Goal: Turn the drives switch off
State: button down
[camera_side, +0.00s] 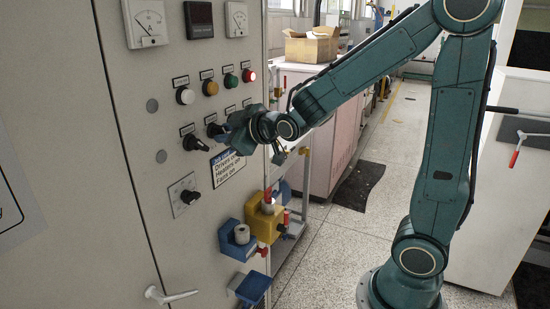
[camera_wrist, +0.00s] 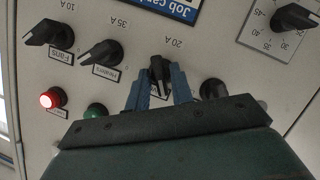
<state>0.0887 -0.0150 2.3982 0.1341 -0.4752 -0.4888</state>
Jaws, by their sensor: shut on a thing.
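My gripper (camera_wrist: 162,92) has its two blue fingers shut on a black rotary switch knob (camera_wrist: 158,68) marked 20 A. The knob's handle stands about upright in the wrist view. The label under it is mostly hidden by the fingers, so I cannot read its name. The Heaters knob (camera_wrist: 100,53) and the Fans knob (camera_wrist: 46,33) are to its left there, their handles slanting. Another black knob (camera_wrist: 213,90) is to its right, partly behind my gripper. In the side view my gripper (camera_side: 224,132) reaches the grey cabinet's switch row from the right.
A job card (camera_side: 227,167) on the cabinet reads Drives on, Heaters on, Fans on. A dial knob (camera_side: 189,197) sits below the switches. Above them are lamps, with the red one (camera_side: 248,76) lit. Blue and yellow holders (camera_side: 262,222) jut out lower down.

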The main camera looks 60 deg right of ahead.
jog(key=shift+a+f+n+h, duration=0.1)
jog(key=shift+n+h, duration=0.4)
jog(key=shift+n, duration=0.4)
jog(key=shift+t, duration=0.3)
jog(key=c, duration=1.5)
grip_release()
jog(key=shift+s, duration=0.2)
